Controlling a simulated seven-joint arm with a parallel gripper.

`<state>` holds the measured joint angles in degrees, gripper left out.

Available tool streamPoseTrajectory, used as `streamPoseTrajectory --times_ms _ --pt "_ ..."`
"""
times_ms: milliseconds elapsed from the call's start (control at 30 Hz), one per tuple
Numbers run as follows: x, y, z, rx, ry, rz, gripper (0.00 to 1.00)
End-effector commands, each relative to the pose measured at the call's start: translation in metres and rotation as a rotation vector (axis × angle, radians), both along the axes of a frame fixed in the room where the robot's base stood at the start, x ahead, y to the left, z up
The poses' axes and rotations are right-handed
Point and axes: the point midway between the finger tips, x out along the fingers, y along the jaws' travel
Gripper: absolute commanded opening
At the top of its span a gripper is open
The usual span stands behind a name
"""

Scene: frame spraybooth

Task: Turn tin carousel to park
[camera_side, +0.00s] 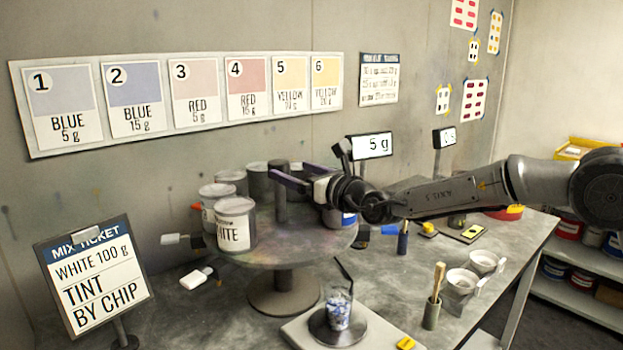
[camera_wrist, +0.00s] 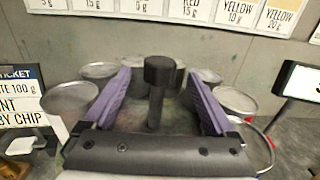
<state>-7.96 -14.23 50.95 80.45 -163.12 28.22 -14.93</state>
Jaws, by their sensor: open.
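The tin carousel (camera_side: 290,250) is a round grey turntable on a pedestal, with several paint tins around its rim. A tin labelled WHITE (camera_side: 235,226) stands at its front left. A dark upright post with a wider cap (camera_wrist: 160,72) rises from the carousel's middle; it also shows in the side view (camera_side: 280,190). My gripper (camera_side: 292,180) is open at the height of the post's upper part. In the wrist view its two purple fingers (camera_wrist: 158,100) stand on either side of the post, with a gap on both sides. No PARK mark can be made out.
A MIX TICKET sign (camera_side: 95,272) stands at the front left. A clear cup with blue contents (camera_side: 338,310) stands on a scale in front of the carousel, with a display reading 5 g (camera_side: 372,145) behind. Small cups (camera_side: 462,280) and a brush holder (camera_side: 432,313) are at the right.

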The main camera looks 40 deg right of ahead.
Motion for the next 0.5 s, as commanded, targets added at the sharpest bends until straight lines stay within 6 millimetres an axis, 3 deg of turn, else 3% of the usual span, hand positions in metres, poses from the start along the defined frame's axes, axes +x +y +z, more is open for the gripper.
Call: streamPoseTrajectory --times_ms 200,500 --pt "-0.033 0.0 0.0 0.0 -0.001 0.0 0.9" --pt "-0.049 0.0 0.0 0.0 0.0 0.0 0.9"
